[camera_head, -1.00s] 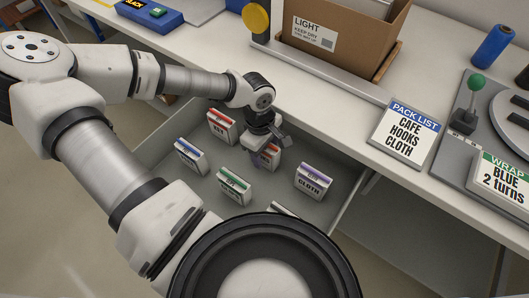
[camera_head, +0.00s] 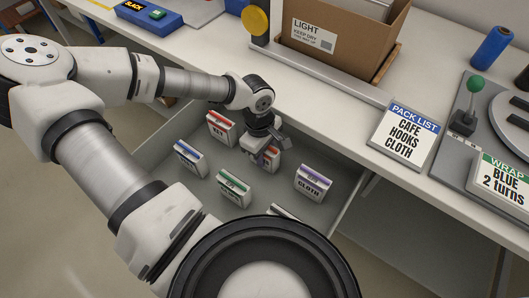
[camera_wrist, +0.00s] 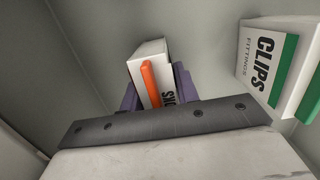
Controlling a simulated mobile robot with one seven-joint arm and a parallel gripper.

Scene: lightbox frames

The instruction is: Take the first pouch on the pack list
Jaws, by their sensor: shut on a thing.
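My gripper (camera_head: 267,155) is low in the open drawer, shut on a small white pouch with an orange stripe (camera_head: 275,159). In the wrist view this pouch (camera_wrist: 150,62) sits between my two purple fingers (camera_wrist: 158,90); only a few letters of its label show, not enough to read the name surely. No label reading CAFE is legible.
The drawer (camera_head: 205,205) also holds a red-striped pouch (camera_head: 220,129), a blue-striped pouch (camera_head: 190,158) and a green-striped pouch (camera_head: 234,188), which reads CLIPS in the wrist view (camera_wrist: 270,65). Another pouch (camera_head: 283,212) is mostly hidden by my arm. A cardboard box (camera_head: 340,45) stands on the bench.

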